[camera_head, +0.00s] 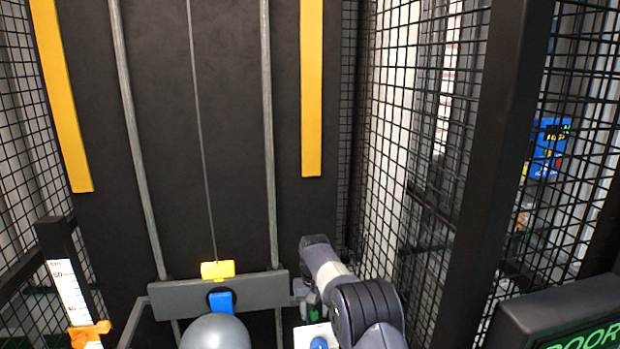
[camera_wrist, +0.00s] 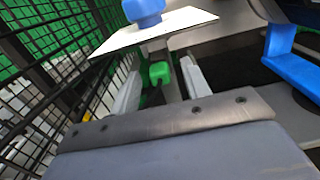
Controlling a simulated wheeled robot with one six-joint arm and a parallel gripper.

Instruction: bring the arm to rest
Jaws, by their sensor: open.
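My arm (camera_head: 365,310) reaches in from the bottom of the head view and bends just right of the grey crossbar (camera_head: 255,292). My gripper (camera_wrist: 160,88) shows in the wrist view, with its two pale fingers apart. A small green block (camera_wrist: 160,72) appears between or just beyond the fingers; I cannot tell whether it touches them. A white plate (camera_wrist: 125,35) with a blue knob (camera_wrist: 145,8) lies beyond the fingertips. In the head view the gripper is mostly hidden by the arm, close to the white plate (camera_head: 305,336).
The crossbar carries a yellow block (camera_head: 217,270) and a blue piece (camera_head: 220,300), above a grey rounded body (camera_head: 215,333). Black mesh (camera_head: 400,150) stands close right of the arm. A scale (camera_head: 70,290) with an orange pointer (camera_head: 90,334) stands left. A door panel (camera_head: 570,318) is lower right.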

